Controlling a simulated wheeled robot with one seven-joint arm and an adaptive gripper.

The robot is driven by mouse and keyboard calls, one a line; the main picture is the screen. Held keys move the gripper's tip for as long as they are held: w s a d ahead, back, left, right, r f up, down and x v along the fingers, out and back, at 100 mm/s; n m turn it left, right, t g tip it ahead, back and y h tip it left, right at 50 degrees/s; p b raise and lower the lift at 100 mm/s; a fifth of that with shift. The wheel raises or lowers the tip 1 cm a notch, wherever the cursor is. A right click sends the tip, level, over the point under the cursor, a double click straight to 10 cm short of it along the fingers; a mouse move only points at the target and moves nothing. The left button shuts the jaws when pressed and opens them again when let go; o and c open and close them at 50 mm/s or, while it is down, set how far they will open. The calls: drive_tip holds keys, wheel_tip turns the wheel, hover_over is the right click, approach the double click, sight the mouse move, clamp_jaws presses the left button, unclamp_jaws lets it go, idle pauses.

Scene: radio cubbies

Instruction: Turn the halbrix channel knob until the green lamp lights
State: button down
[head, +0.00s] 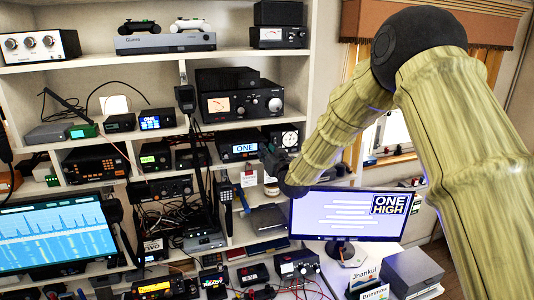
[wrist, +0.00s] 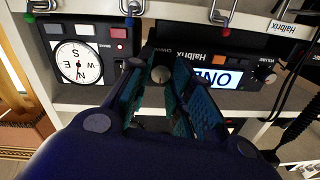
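The Halbrix radio (head: 238,147) stands on a middle shelf with a lit screen reading "ONE". In the wrist view the radio (wrist: 215,48) appears upside down, with its screen (wrist: 222,78) and a small orange patch. A round grey knob (wrist: 161,74), below the word "Channel", shows between my fingers. My gripper (wrist: 160,88) is open, one teal-padded finger on each side of that knob; I cannot tell whether they touch it. Another knob (wrist: 264,72) sits beyond the screen. No lit green lamp shows on the radio's visible face; my gripper hides part of it.
A compass-dial unit (wrist: 77,62) stands close beside the radio. Metal hooks (wrist: 133,8) hang near it, and a coiled cord (wrist: 290,95) runs at the right. A monitor (head: 340,212) reading "ONE HIGH" stands below my arm. Crowded shelves lie to the left.

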drive_tip(key=shift+f+b, duration=0.1)
drive_tip(key=shift+b, duration=0.35)
drive_tip(key=m+b, duration=0.9)
drive_tip(key=b, duration=0.2)
drive_tip(key=m+b, duration=0.9)
drive_tip(key=b, duration=0.3)
drive_tip(key=shift+d+f+t+h, duration=0.1)
drive_tip(key=shift+f+t+h, duration=0.1)
drive_tip(key=shift+t+h, duration=0.15)
drive_tip(key=shift+r+m, duration=0.1)
drive_tip(key=shift+m, duration=0.2)
drive_tip(key=c, duration=1.3)
unclamp_jaws()
drive_tip(key=shift+d, duration=0.1)
drive_tip(key=shift+o, duration=0.2)
